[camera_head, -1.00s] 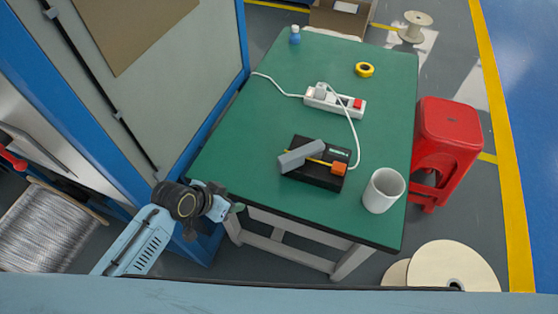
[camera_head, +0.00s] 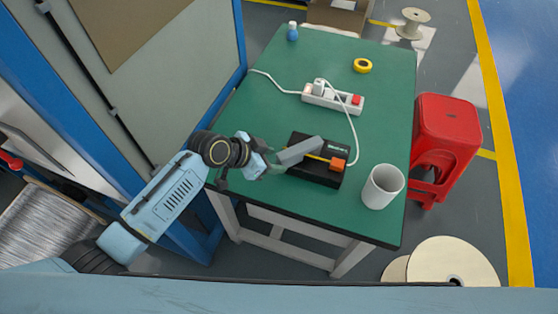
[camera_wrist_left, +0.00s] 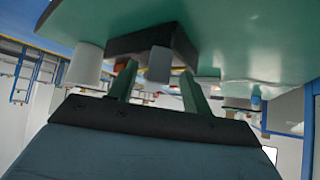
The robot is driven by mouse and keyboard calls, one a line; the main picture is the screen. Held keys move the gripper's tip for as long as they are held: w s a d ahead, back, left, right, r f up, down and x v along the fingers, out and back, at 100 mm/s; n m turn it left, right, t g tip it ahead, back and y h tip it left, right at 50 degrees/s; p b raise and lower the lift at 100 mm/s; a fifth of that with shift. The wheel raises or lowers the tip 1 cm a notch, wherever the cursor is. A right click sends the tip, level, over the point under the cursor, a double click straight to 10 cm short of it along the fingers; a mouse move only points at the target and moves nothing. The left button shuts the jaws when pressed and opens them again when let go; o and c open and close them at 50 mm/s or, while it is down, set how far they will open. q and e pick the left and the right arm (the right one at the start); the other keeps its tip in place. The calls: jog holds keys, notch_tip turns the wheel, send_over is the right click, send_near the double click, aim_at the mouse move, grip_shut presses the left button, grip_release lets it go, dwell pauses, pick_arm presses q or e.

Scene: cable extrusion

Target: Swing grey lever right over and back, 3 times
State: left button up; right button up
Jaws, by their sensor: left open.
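The grey lever (camera_head: 301,150) is a block-shaped handle on a black box (camera_head: 316,176) near the front of the green table. In the head view it slants, its lower end towards the left, beside a yellow strip and an orange block (camera_head: 337,164). My left gripper (camera_head: 279,162) is at the lever's left end, just above the table's left front part. In the left wrist view the open fingers (camera_wrist_left: 157,72) stand either side of the grey lever (camera_wrist_left: 160,64), with gaps visible. Whether the fingertips touch it I cannot tell. My right gripper is not in view.
A white cup (camera_head: 382,187) stands right of the box. A red stool (camera_head: 446,130) stands to the right.

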aim_at(278, 160)
pick_arm(q)
jog(key=shift+x, duration=1.55)
grip_shut()
